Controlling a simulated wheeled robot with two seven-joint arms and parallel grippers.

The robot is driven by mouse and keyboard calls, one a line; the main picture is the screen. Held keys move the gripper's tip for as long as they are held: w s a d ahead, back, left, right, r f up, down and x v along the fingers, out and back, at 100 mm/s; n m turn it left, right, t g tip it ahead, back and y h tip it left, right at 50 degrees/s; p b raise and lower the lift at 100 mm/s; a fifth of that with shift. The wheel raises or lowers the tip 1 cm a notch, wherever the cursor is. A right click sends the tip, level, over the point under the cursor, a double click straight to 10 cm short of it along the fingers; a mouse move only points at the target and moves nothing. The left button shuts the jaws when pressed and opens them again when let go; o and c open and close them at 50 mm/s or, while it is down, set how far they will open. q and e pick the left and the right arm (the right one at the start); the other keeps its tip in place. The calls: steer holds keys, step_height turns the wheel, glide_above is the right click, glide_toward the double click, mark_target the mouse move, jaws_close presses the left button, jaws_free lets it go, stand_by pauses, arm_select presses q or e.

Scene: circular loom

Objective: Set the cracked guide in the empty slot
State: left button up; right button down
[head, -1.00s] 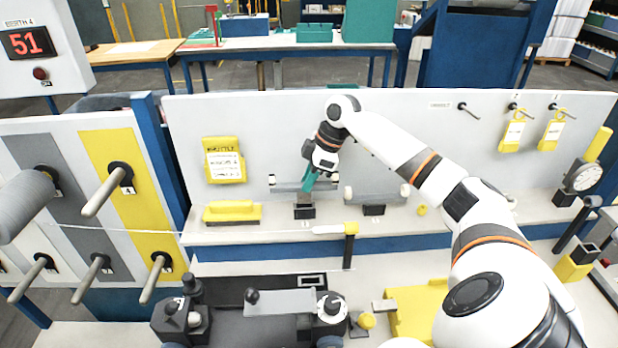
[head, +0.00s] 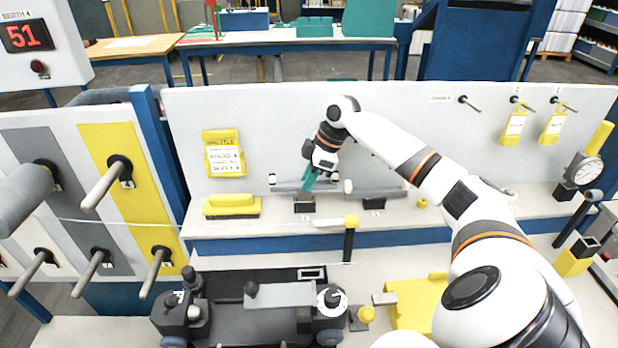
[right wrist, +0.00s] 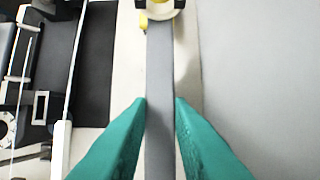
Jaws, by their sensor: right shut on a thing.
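My right gripper (head: 308,182) has teal fingers pointing down at the back shelf, at the left grey guide bar (head: 288,187). In the right wrist view its fingers (right wrist: 160,110) close on both sides of a long grey bar (right wrist: 160,75). The left bar lies level above a dark holder block (head: 304,204) on the shelf; whether they touch is unclear. A second grey bar (head: 380,192) lies to the right, above another dark block (head: 373,203). I cannot see a crack on either bar. My left gripper is out of view.
A yellow block (head: 232,206) lies on the shelf (head: 275,222) to the left. Yellow tags (head: 513,127) hang at upper right.

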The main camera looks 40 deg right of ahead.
steer(key=shift+f, duration=0.15)
steer(key=shift+f, duration=1.25)
steer(key=c, duration=1.2)
jaws_free()
steer(key=shift+c, duration=0.2)
steer(key=b+v, duration=0.2)
steer(key=v, duration=1)
steer(key=shift+a, duration=0.1)
